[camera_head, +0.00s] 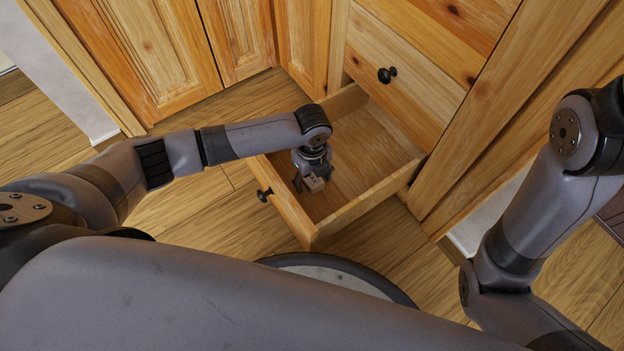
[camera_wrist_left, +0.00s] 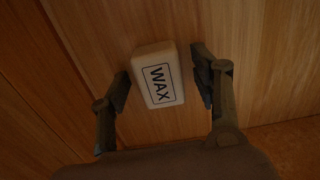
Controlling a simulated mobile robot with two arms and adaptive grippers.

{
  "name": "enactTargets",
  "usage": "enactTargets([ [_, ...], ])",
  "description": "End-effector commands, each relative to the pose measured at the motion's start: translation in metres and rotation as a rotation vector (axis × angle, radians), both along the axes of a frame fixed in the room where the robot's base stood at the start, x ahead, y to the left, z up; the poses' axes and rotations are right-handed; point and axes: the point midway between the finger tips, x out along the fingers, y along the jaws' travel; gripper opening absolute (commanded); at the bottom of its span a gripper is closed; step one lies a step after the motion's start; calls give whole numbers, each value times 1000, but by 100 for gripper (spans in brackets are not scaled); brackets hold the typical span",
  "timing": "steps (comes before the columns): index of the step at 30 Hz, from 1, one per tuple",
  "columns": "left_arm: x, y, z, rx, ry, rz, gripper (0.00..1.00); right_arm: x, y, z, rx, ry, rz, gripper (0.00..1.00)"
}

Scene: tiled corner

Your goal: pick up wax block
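The wax block (camera_wrist_left: 157,76) is a small pale block with a dark label reading "WAX". In the head view the block (camera_head: 315,184) sits inside the open drawer, partly covered by my left gripper (camera_head: 311,182). In the left wrist view my left gripper (camera_wrist_left: 165,84) is open, with one finger on each side of the block. A gap shows between the block and each finger, wider at the right finger. My right arm shows at the right of the head view, but its gripper is out of view.
The wooden drawer (camera_head: 363,205) is pulled out from the cabinet, with low walls around my left gripper. A black knob (camera_head: 264,194) is on its front. A closed drawer with a knob (camera_head: 386,75) is above it. Cabinet doors (camera_head: 150,55) stand at the back left.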

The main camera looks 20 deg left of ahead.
Motion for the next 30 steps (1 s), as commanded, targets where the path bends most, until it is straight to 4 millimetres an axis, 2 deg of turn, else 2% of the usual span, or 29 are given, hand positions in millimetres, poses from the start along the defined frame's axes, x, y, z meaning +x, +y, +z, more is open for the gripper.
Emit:
enactTargets([
  [2,0,0,0,0,0,0,50,0,0,0,0,0,0,48],
  [21,0,0,0,0,0,0,8,0,0,0,0,0,1,48],
  [30,0,0,2,0,0,0,6,0,0,1,0,-1,1,48],
])
